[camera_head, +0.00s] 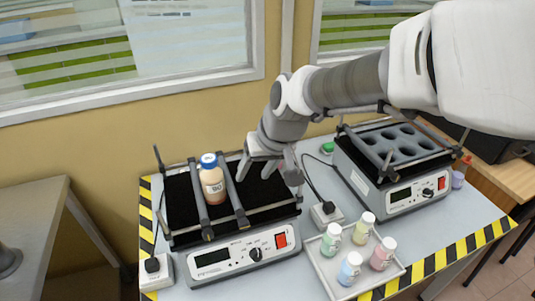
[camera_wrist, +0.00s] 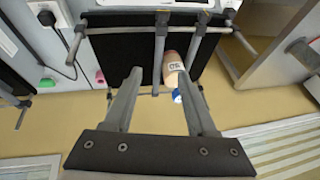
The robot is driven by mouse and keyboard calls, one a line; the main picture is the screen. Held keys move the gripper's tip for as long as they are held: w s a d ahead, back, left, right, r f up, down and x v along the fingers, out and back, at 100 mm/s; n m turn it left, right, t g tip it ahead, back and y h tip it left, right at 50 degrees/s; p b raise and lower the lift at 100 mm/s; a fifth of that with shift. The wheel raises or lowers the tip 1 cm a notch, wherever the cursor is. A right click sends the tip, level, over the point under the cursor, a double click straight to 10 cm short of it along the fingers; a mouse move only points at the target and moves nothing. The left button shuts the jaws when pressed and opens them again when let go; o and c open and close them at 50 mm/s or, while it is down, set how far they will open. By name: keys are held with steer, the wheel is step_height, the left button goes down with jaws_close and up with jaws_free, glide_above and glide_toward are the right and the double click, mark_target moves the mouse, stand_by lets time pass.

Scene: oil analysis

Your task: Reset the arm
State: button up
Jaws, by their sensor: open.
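My gripper (camera_head: 270,172) is open and empty above the black platform of the left shaker (camera_head: 245,260), right of its crossbars. In the wrist view my gripper (camera_wrist: 155,85) shows two spread fingers with nothing between their tips. A bottle with orange-brown contents, a white label and a blue cap (camera_head: 212,182) stands on the left shaker between two grey bars. The bottle also shows in the wrist view (camera_wrist: 173,67), just beyond the right finger and apart from it.
A second device with round holes (camera_head: 395,145) stands at the right. A pale tray (camera_head: 325,268) with several small bottles sits in front, between the devices. Sockets (camera_head: 327,213) and a cable lie between them. A wall with windows is behind.

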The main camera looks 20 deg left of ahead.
steer(key=shift+s+d+r, duration=0.1)
steer(key=shift+d+r, duration=0.1)
steer(key=shift+r, duration=0.25)
steer(key=shift+d, duration=0.1)
steer(key=s+d+r+m+t+h, duration=0.2)
steer(key=d+r, duration=0.1)
steer(key=d, duration=0.9)
steer(key=s+d+r+m+t+h, duration=0.1)
steer(key=s+d+r+m+h, duration=0.15)
steer(key=d, duration=0.95)
steer(key=s+d+m, duration=0.3)
steer(key=s+d, duration=0.4)
steer(key=d, duration=0.1)
